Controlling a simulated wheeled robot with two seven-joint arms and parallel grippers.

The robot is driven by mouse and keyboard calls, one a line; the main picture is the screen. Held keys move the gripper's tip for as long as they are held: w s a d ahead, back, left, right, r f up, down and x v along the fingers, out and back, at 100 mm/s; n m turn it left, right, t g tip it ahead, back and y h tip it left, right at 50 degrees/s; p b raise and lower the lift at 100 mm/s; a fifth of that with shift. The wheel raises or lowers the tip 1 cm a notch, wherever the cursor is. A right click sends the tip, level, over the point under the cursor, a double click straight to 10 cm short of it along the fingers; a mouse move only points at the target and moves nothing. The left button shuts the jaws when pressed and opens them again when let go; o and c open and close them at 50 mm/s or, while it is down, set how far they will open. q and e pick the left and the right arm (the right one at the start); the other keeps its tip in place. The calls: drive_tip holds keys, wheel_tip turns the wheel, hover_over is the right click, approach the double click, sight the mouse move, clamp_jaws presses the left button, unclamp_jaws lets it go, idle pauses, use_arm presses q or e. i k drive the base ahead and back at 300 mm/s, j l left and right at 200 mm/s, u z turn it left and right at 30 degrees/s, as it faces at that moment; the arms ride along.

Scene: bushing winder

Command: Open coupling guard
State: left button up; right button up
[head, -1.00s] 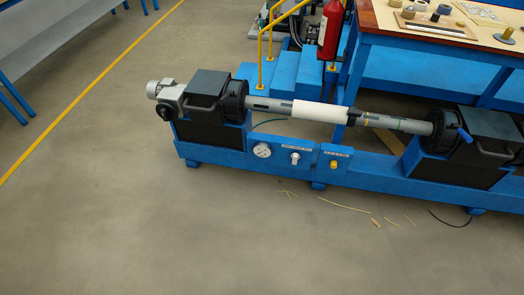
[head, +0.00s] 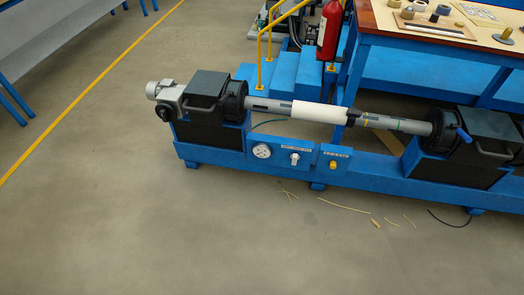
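The bushing winder (head: 265,165) is a long blue machine across the upper right. Two dark box-shaped covers with handles sit on it, a left one (head: 207,88) beside a grey motor and a right one (head: 478,130). Both look shut. Which one is the coupling guard I cannot tell for sure. A grey shaft (head: 385,122) with a white sleeve (head: 318,112) runs between the two black chucks. A blue lever (head: 463,135) is on the right chuck. Neither of my grippers is in view.
Blue steps (head: 285,72) with yellow rails and a red fire extinguisher (head: 329,30) stand behind the machine. A workbench (head: 385,20) with parts is at upper right. Thin scraps (head: 345,206) and a dark cable lie in front. The floor (head: 150,240) is otherwise clear.

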sight(493, 134)
drive_tip(key=z, duration=1.75)
drive_tip(key=i+l, duration=0.35)
drive_tip(key=i+l+z, duration=0.15)
drive_tip(key=i+l, duration=0.15)
drive_tip(key=i, duration=0.3)
